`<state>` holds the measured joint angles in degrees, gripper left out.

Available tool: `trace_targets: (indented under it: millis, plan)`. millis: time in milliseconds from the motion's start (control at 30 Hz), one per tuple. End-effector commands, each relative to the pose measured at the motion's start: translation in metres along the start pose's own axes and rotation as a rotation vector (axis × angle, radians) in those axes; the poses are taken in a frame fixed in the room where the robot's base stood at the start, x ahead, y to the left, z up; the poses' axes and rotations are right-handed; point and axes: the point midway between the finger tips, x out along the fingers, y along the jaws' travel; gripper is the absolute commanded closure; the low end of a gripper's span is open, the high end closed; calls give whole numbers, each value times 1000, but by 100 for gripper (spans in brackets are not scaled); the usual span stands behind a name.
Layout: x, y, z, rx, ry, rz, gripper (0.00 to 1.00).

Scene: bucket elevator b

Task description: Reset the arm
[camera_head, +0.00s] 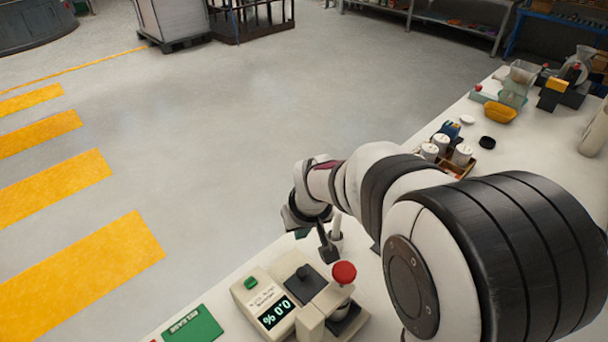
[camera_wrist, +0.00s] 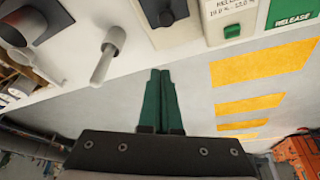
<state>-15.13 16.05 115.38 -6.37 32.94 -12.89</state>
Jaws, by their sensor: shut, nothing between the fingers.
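My gripper shows in the wrist view with two green fingers (camera_wrist: 160,92) side by side and touching, nothing between them. In the wrist view the fingers are near the white table's edge, with the floor beyond. In the head view my arm reaches across the table from the right, and its wrist is near the table's left edge. A dark green part of the gripper (camera_head: 302,233) shows there, mostly hidden by the wrist.
A beige meter (camera_head: 272,303) reading "0.0 %" stands at the front, beside a red knob (camera_head: 344,272). A green "RELEASE" card (camera_head: 193,325) lies to its left. White containers (camera_head: 441,144), a yellow bowl (camera_head: 500,112) and a scoop-like hopper (camera_head: 524,72) stand farther back. The floor at left is clear.

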Motion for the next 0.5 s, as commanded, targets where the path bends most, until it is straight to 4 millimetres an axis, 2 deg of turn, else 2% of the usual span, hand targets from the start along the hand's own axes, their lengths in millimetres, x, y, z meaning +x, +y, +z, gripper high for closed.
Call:
trace_targets:
  millis: [67,167,200,300,400,500]
  plan:
    - [-12,3,1,26,14,1,100]
    - [-56,14,12,133,62,0,100]
    - [-76,19,21,189,85,-3,100]
    - [-118,25,45,319,137,-13,100]
    - [-147,27,69,423,182,-28,100]
    - [-167,26,90,508,222,-41,100]
